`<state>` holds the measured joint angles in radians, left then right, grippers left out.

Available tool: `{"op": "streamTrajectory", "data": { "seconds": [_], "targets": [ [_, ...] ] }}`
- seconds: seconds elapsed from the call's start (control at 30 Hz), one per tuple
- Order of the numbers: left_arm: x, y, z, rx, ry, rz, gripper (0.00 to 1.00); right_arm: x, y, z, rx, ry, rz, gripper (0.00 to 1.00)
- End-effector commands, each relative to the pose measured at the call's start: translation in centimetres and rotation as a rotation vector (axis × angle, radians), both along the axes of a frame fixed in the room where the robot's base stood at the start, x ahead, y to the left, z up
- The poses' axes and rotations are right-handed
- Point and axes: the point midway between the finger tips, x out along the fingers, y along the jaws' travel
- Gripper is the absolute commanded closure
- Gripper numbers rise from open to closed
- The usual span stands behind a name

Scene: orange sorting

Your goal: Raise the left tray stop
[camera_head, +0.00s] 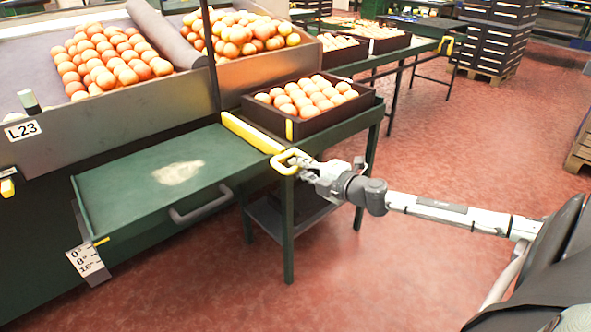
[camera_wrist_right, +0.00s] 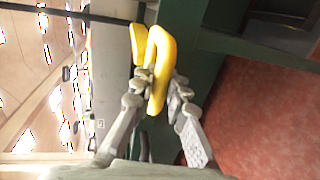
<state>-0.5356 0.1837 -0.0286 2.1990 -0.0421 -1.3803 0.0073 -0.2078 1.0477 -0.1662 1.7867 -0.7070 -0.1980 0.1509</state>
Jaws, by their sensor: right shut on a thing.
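A yellow stop bar (camera_head: 250,134) with a yellow loop handle (camera_head: 289,161) at its near end lies along the right edge of the empty green tray (camera_head: 140,190) in the head view. My right gripper (camera_head: 300,166) is shut on the loop handle. In the right wrist view the yellow handle (camera_wrist_right: 160,70) stands between the two fingers of my right gripper (camera_wrist_right: 160,92). The fingers hide part of it. My left gripper is in neither view.
A dark crate of oranges (camera_head: 310,117) stands on the green table right beside the bar. Sloped bins of oranges (camera_head: 100,60) rise behind the tray. A grey pull handle (camera_head: 200,207) juts from the tray's front. Red floor (camera_head: 400,260) is clear at the front.

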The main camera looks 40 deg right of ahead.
Motion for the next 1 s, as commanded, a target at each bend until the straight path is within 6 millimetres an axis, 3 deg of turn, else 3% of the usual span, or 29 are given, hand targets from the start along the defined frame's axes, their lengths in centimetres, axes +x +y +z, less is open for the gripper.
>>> {"op": "streamTrajectory", "data": {
  "seconds": [0.17,0.2,0.37,0.77,1.0],
  "targets": [
    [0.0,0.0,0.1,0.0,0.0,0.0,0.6,0.2,0.0,0.6,0.0,-0.009,0.002,1.0],
    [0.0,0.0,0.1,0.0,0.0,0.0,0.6,0.2,0.0,0.6,0.0,-0.01,0.002,0.85],
    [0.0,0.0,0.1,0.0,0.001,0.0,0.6,0.2,0.0,0.6,-0.001,-0.009,0.002,0.65],
    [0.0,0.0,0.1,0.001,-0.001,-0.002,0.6,-0.3,0.1,0.3,0.001,-0.003,0.002,0.64],
    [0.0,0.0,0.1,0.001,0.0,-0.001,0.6,-3.0,-0.1,0.6,0.001,0.0,0.003,0.64]
  ]
}}
